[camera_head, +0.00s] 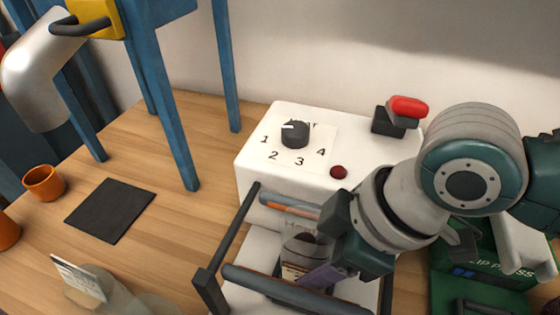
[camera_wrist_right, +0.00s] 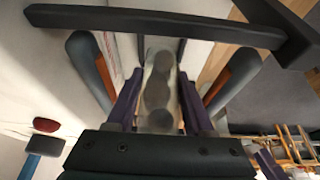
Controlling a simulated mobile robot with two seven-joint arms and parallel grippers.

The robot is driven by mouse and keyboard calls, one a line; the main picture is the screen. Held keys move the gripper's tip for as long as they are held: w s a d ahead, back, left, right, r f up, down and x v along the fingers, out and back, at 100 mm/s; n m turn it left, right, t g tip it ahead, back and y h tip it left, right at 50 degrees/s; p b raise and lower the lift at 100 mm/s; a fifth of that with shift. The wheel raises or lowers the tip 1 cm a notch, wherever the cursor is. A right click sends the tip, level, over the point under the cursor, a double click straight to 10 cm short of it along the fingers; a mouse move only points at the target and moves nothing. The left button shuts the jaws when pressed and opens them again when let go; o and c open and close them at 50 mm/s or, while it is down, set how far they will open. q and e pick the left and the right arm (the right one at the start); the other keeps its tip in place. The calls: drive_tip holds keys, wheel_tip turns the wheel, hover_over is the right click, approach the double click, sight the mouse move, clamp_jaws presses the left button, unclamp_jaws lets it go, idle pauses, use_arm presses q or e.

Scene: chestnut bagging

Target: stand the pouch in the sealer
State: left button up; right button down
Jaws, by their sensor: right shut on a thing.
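The sealer (camera_head: 255,165) is a white machine with a numbered dial, a small red button and dark bars with an orange strip at its front. The pouch (camera_head: 296,246) is clear, with dark round contents and a label low down. It is upright between the sealer's rear and front bars. My right gripper (camera_head: 318,262) is shut on the pouch from the right. In the right wrist view the pouch (camera_wrist_right: 158,85) is pinched between the purple fingers, with round brown shapes inside. Whether its bottom touches the sealer's base is hidden. My left gripper is not in view.
A red-topped lever (camera_head: 406,107) stands at the sealer's back right. A green clip press (camera_head: 480,270) is at the right. A dark mat (camera_head: 110,210) and an orange cup (camera_head: 44,182) lie left. Blue stand legs (camera_head: 172,120) rise behind. A labelled card (camera_head: 80,278) is at lower left.

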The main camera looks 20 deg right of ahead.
drive_tip(key=shift+f+b, duration=0.4)
drive_tip(key=shift+f, duration=1.3)
drive_tip(key=shift+f, duration=0.15)
drive_tip(key=c, duration=0.6)
unclamp_jaws()
drive_tip(key=shift+o, duration=0.2)
drive_tip(key=shift+s+d+r, duration=0.1)
drive_tip(key=shift+r, duration=0.45)
drive_tip(key=s+d+r+m+t+p, duration=0.1)
drive_tip(key=s+r+m+p, duration=0.4)
drive_tip(key=r, duration=0.7)
drive_tip(key=s+d+m+h+b, duration=0.1)
drive_tip(key=s+d+m+h, duration=0.2)
drive_tip(key=s+d, duration=0.3)
drive_tip(key=shift+s+d+f+m+h+b, duration=0.2)
drive_tip(key=shift+d+f+m+h+b, duration=0.1)
drive_tip(key=shift+d+m, duration=0.3)
